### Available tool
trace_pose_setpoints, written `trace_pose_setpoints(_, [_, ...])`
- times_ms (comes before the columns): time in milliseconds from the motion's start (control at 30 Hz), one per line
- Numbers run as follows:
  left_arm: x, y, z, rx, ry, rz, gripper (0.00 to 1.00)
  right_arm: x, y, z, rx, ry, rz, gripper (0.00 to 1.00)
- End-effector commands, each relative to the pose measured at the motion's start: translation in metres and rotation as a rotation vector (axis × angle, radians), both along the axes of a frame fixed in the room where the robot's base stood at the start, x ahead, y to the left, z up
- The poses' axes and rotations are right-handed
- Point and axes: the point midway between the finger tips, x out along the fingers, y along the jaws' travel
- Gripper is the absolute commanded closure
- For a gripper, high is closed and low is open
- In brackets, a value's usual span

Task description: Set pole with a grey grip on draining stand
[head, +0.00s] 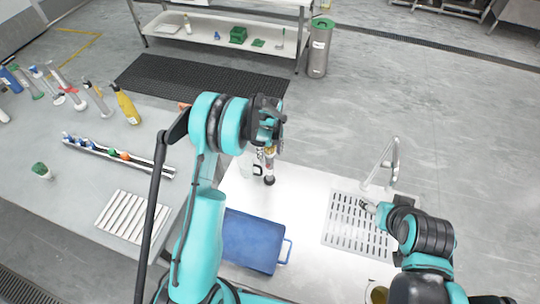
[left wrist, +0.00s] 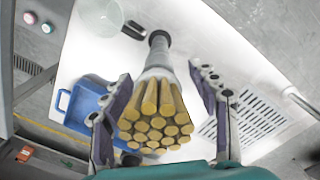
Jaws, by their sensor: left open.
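A pole-like object with a bundle of yellow rods (left wrist: 155,112), a pale sleeve and a dark grey end stands between the open fingers of my left gripper (left wrist: 160,78) in the left wrist view. I cannot tell whether the fingers touch it. In the head view this object (head: 269,165) shows below my left gripper (head: 267,128), dark end down at the white counter. A slotted draining surface (head: 350,225) lies to the right on the counter; it also shows in the left wrist view (left wrist: 245,122). My right gripper (head: 369,206) is over its edge, its jaws unclear.
A clear beaker (left wrist: 100,18) stands beside the pole. A blue tray (head: 252,240) lies at the counter's front, and a tap (head: 393,160) rises behind the slots. A white slatted rack (head: 128,217), a long holder (head: 120,155) and several bottles are on the left table.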

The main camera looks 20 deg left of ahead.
Motion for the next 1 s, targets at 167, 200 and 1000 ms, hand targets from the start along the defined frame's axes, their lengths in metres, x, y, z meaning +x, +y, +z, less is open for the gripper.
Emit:
trace_pose_setpoints(167, [0.0,0.0,0.043,0.0,0.0,0.0,0.4,0.0,0.0,0.004,0.0,0.0,0.0,0.34])
trace_pose_setpoints(200, [0.0,-0.001,0.052,0.0,0.0,0.0,0.4,0.0,0.0,0.005,0.0,0.0,0.0,0.34])
trace_pose_setpoints(1000, [-0.085,-0.001,0.228,-0.094,-0.221,0.859,0.4,0.0,0.0,0.008,0.0,0.0,0.0,0.34])
